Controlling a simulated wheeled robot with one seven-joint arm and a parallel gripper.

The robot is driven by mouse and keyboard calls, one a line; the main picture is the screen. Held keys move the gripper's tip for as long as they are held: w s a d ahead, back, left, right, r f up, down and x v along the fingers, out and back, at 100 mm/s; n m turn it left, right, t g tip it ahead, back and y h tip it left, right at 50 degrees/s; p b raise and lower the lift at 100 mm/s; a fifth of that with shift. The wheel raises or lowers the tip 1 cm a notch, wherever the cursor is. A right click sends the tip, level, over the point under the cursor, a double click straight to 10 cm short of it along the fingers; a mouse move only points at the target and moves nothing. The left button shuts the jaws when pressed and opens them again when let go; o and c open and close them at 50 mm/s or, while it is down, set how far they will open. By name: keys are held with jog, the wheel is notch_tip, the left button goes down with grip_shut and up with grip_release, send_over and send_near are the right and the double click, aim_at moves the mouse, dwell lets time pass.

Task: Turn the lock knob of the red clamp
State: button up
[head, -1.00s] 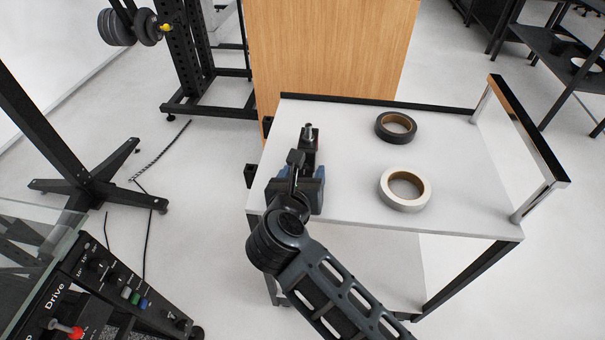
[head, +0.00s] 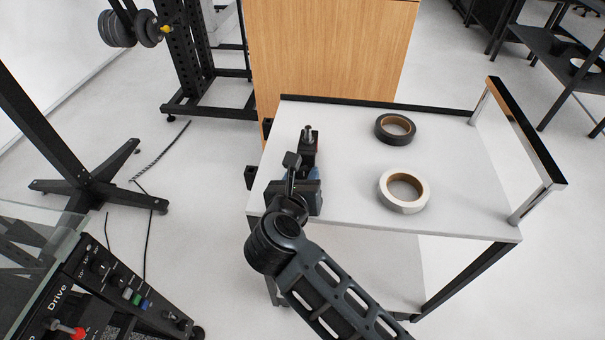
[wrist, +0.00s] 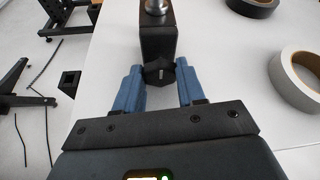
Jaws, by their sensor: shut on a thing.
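The clamp (wrist: 157,32) stands on the white table as a dark upright block with a metal stud on top; little red shows on it. In the head view the clamp (head: 308,136) is beyond my gripper, its lower part hidden. Its dark lock knob (wrist: 159,75), with a pale slot, faces my wrist camera. My gripper (wrist: 160,71) has its two blue fingers on either side of the knob and is shut on it. In the head view my gripper (head: 306,174) is partly hidden by my wrist.
A black tape roll (head: 395,128) and a white tape roll (head: 404,191) lie to the right on the table (head: 345,160). A dark raised edge runs along the table's back, and an upright handle (head: 527,140) stands at its right end. The table between clamp and rolls is clear.

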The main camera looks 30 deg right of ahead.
jog(key=shift+r+n+p, duration=0.1)
jog(key=shift+n+p, duration=0.2)
jog(key=shift+p, duration=0.2)
jog(key=o, duration=1.1)
jog(key=shift+c, duration=0.2)
jog(key=shift+a, duration=0.15)
jog(key=v, duration=0.7)
jog(key=shift+s+a, duration=0.25)
